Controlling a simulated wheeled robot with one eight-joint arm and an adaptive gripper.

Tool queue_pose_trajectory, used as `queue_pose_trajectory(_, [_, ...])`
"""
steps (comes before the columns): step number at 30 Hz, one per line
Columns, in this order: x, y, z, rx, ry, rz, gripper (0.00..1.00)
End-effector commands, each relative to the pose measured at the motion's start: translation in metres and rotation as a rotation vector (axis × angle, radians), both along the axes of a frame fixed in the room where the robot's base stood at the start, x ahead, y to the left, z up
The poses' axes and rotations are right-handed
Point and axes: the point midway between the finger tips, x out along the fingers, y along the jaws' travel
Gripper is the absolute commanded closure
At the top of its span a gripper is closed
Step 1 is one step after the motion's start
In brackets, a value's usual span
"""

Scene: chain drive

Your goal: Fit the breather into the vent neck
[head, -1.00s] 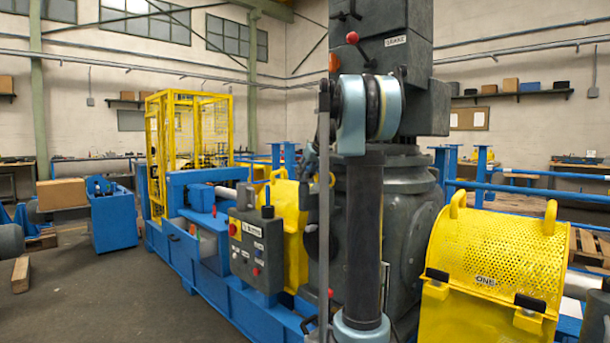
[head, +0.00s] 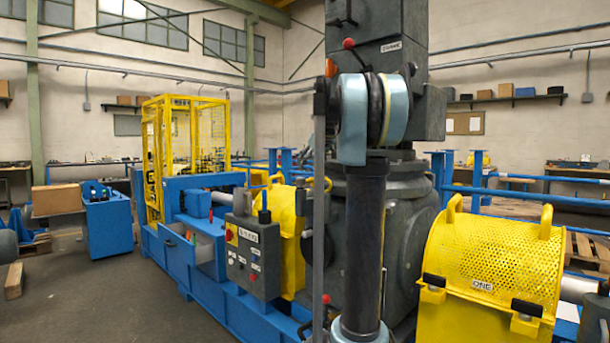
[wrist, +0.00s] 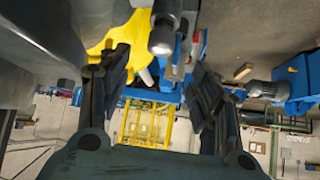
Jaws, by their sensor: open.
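My gripper (wrist: 158,72) shows in the wrist view with its two dark fingers wide apart. No held object shows between them. A grey cylinder with a pale round end (wrist: 163,35) appears beyond the fingertips, near the top middle; I cannot tell whether it is the breather, the vent neck or another part. In the head view my arm stands in front of the large dark grey housing (head: 405,215) and hides part of it. My gripper cannot be made out there. I cannot identify the breather or the vent neck in either view.
A grey control box (head: 253,257) with buttons stands left of my arm. A perforated yellow guard (head: 495,255) stands to the right. A yellow cage (head: 190,145) rises on the blue frame (head: 175,265) behind. Open floor lies at the left.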

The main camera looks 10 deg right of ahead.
Motion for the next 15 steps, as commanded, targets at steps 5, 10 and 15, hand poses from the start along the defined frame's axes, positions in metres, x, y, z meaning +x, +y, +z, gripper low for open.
queue_pose_trajectory(5, [-0.014, -0.005, 0.015, 0.001, 0.001, 0.000, 0.42])
queue_pose_trajectory(10, [-0.018, -0.007, 0.020, 0.000, 0.001, 0.001, 0.42])
queue_pose_trajectory(15, [-0.019, -0.007, 0.020, 0.000, 0.001, 0.001, 0.42])
